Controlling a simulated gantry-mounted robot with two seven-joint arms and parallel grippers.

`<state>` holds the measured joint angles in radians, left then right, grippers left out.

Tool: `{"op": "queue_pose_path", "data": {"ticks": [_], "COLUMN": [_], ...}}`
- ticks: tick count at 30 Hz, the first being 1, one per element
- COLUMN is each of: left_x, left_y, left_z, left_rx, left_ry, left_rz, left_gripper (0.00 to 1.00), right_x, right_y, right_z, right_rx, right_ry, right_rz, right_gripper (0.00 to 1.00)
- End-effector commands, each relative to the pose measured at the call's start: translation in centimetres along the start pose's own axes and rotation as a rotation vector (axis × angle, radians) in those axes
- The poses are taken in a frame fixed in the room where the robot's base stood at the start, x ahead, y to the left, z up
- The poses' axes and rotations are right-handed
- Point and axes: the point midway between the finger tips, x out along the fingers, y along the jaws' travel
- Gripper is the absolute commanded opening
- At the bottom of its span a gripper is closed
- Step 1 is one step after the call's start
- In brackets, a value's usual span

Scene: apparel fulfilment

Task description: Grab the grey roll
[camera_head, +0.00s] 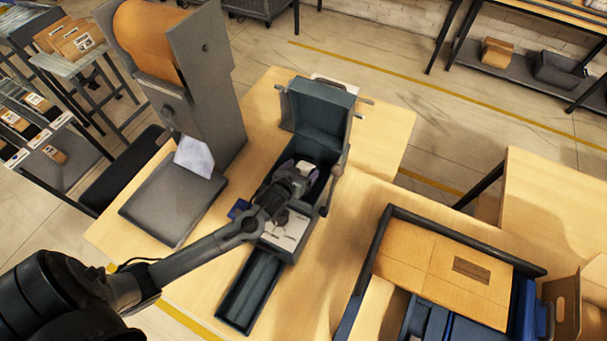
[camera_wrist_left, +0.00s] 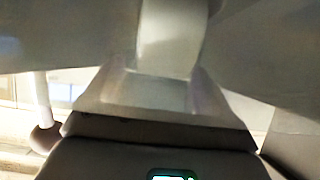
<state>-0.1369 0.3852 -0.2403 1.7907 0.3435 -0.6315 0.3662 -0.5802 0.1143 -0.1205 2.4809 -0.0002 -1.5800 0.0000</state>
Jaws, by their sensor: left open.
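A dark grey machine (camera_head: 322,105) with its lid raised stands on the wooden table. My left arm reaches across to it, and my left gripper (camera_head: 298,172) is open at its cavity. A small pale grey roll-like piece (camera_head: 305,167) shows at the fingers inside the cavity; the gripper hides part of it. In the left wrist view a pale, rounded strip (camera_wrist_left: 172,38), likely the grey roll, fills the upper middle, with large blurred grey surfaces on both sides. I cannot tell whether the fingers touch it. My right gripper is not in view.
A tall grey dispenser (camera_head: 215,75) with an orange-brown roll (camera_head: 148,40) stands left of the machine. A long dark tray (camera_head: 250,290) extends in front.

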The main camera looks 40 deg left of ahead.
Motion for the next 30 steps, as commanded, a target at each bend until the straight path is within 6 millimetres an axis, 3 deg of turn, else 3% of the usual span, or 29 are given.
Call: {"op": "queue_pose_path", "data": {"ticks": [8, 20, 30], "left_x": [0.33, 0.30, 0.01], "left_y": [0.02, 0.02, 0.03], "left_z": [0.01, 0.01, -0.61], "left_rx": [-0.001, -0.001, -0.002], "left_ry": [0.000, 0.000, 0.003], "left_rz": [0.000, 0.000, 0.001], "left_gripper": [0.83, 0.26, 0.26], "right_x": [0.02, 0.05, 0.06], "right_y": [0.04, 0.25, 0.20], "right_z": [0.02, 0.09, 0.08], "right_rx": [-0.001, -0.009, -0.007], "right_ry": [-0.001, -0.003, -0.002], "right_rz": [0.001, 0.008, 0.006], "right_gripper": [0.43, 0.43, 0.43]}}
